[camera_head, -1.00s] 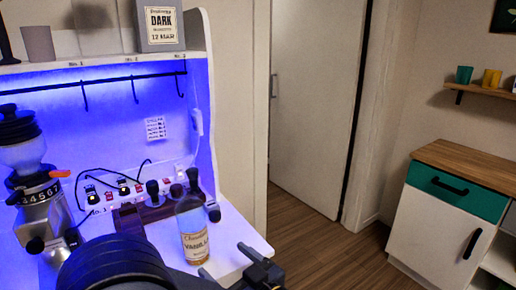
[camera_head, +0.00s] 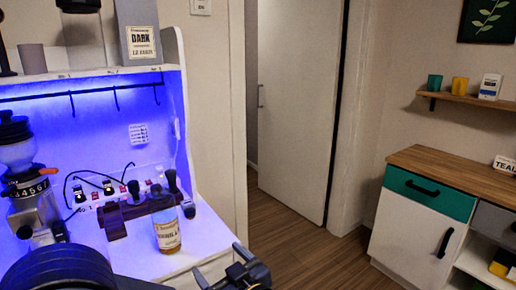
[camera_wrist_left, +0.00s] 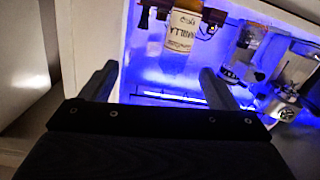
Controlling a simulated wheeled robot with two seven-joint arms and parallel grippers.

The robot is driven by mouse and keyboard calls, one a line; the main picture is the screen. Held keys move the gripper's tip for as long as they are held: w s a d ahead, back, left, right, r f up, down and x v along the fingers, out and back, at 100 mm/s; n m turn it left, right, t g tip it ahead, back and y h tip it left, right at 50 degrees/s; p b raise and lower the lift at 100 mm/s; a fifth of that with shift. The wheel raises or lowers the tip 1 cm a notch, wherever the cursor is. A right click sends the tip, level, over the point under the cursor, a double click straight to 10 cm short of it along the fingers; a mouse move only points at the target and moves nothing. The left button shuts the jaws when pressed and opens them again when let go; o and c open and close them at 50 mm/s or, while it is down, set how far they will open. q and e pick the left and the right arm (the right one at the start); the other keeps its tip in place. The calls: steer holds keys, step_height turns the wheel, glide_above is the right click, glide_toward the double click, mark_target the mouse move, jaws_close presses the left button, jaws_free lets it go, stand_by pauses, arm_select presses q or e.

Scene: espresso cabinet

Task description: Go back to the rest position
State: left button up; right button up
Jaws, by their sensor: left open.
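My left gripper (camera_head: 236,272) is at the bottom of the head view, in front of the white counter's right end. It is open and empty. In the left wrist view its two fingers (camera_wrist_left: 158,85) stand wide apart with nothing between them. A vanilla syrup bottle (camera_head: 166,228) stands upright on the counter, behind and left of the gripper and apart from it. The bottle also shows in the left wrist view (camera_wrist_left: 180,38), beyond the fingertips. My right gripper is not in view.
A coffee grinder (camera_head: 30,190) stands at the left of the blue-lit cabinet. A brown wooden stand (camera_head: 112,222) is left of the bottle. A wood-topped sideboard (camera_head: 425,210) stands at the right, under a shelf (camera_head: 470,100) with cups. Open floor (camera_head: 310,258) lies between cabinet and sideboard.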

arm_select(q)
steer(key=w+a+r+m+t+h+p, duration=0.1)
steer(key=w+a+r+t+h, duration=0.15)
steer(key=w+r+h, duration=0.35)
steer(key=s+a+r+m+g+h+p, duration=0.1)
steer(key=s+a+m+h, duration=0.2)
steer(key=s+h, duration=0.35)
steer(key=s+a+f+m+g, duration=0.1)
steer(key=s+a+f+g, duration=0.1)
steer(key=s, duration=0.5)
steer(key=s+a+f+m+g+h+p, duration=0.1)
steer(key=s+a+f+g, duration=0.2)
steer(key=s, duration=0.4)
steer(key=s+a+f+m+g+p, duration=0.1)
steer(key=s+f+g, duration=0.3)
steer(key=s, duration=0.4)
steer(key=shift+a+f, duration=0.7)
steer(key=shift+f, duration=0.1)
